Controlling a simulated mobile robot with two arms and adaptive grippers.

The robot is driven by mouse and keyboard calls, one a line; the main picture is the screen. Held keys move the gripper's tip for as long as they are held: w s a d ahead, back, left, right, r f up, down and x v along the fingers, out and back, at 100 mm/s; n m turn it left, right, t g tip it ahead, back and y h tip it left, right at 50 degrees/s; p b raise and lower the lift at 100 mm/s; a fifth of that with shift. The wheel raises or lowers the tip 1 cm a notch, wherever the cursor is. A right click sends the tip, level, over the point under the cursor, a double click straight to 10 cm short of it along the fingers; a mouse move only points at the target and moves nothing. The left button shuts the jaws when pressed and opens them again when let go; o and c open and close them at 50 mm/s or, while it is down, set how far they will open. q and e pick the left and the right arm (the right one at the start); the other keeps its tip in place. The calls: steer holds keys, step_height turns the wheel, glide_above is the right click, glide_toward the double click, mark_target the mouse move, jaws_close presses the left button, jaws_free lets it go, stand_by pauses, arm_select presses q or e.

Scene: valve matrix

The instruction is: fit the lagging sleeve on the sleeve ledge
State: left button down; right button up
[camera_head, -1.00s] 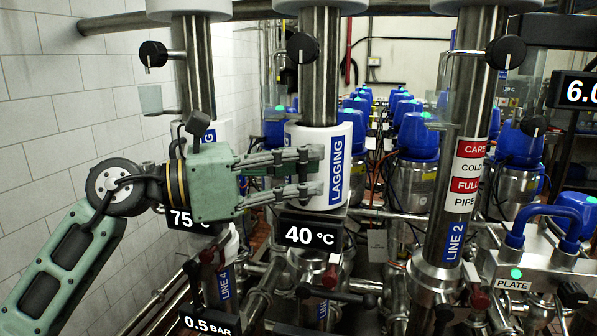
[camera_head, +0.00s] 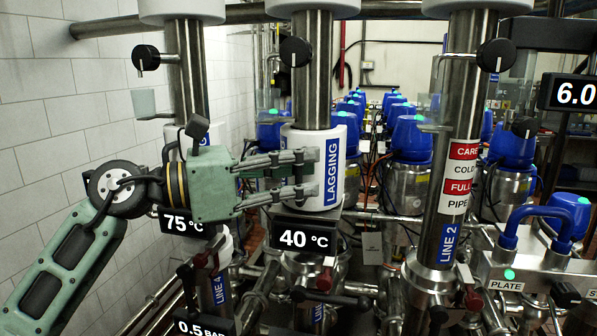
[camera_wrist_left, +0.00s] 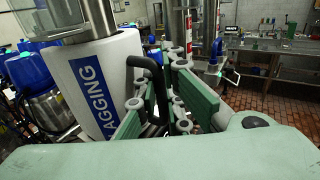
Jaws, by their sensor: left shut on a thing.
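The lagging sleeve (camera_head: 348,168) is a white cylinder with a blue LAGGING label, upright around the middle steel pipe. It also shows at the left of the left wrist view (camera_wrist_left: 75,65). My left gripper (camera_head: 306,174) reaches in from the left with its fingers at the front of the sleeve, shut on it. In the left wrist view a bent dark handle (camera_wrist_left: 150,72) beside the sleeve runs down between the fingers. The sleeve's bottom is just above a grey rim, perhaps the sleeve ledge (camera_head: 340,214); whether they touch I cannot tell. My right gripper is not in view.
A 40 °C display (camera_head: 305,239) stands just below the sleeve. The left pipe (camera_head: 188,75) carries another white sleeve, partly hidden by my gripper. The LINE 2 pipe (camera_head: 468,90) stands to the right. Red-handled valves (camera_head: 325,280) and pipework crowd the space below.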

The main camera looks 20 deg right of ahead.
arm_select(q)
steer(key=shift+f, duration=0.15)
steer(key=c, duration=1.8)
jaws_free()
